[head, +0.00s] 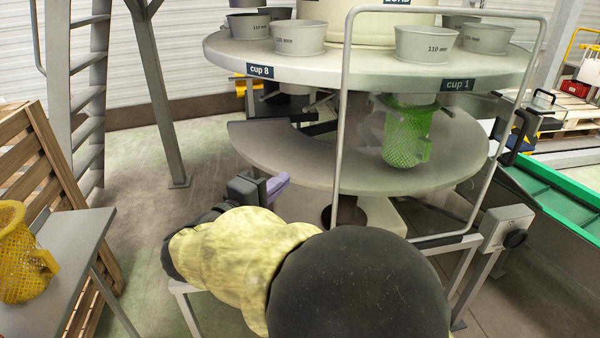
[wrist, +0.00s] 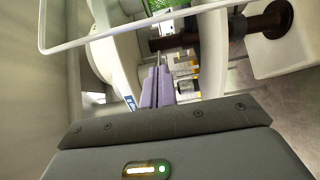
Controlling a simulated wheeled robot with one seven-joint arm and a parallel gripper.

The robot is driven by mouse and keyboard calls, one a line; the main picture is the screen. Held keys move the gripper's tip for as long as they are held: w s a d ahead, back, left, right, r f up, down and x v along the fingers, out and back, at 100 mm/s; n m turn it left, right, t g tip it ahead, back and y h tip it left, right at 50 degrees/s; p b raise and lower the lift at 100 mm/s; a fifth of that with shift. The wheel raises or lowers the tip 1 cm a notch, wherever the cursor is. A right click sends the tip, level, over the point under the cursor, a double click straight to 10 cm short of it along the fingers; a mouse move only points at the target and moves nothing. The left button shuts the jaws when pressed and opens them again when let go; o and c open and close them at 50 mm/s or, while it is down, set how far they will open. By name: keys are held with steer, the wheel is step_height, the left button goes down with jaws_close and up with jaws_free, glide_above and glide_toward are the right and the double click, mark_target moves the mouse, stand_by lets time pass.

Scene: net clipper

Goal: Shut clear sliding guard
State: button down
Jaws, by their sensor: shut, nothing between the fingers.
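The clear guard shows as a rounded grey tube frame (head: 343,110) in front of the right part of the round machine, around the cup 1 station; its clear pane is hard to make out. Part of the tube frame also shows at the top left of the wrist view (wrist: 100,38). My gripper (head: 279,184), with purple fingers, is left of the frame's left upright, near the front edge of the lower round shelf. In the wrist view the fingers (wrist: 157,86) are together and empty. I cannot tell whether they touch anything.
A green net (head: 408,135) hangs under cup 1 behind the frame. Grey cups (head: 298,38) stand on the upper disc (head: 350,72). A grey post box (head: 506,228) stands at the frame's lower right. A yellow net (head: 22,255) stands on a side table at left.

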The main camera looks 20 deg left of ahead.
steer(key=w+d, duration=0.5)
steer(key=w, duration=0.6)
steer(key=shift+d, duration=0.35)
steer(key=shift+w+a+f, duration=0.1)
steer(key=shift+w+f, duration=0.05)
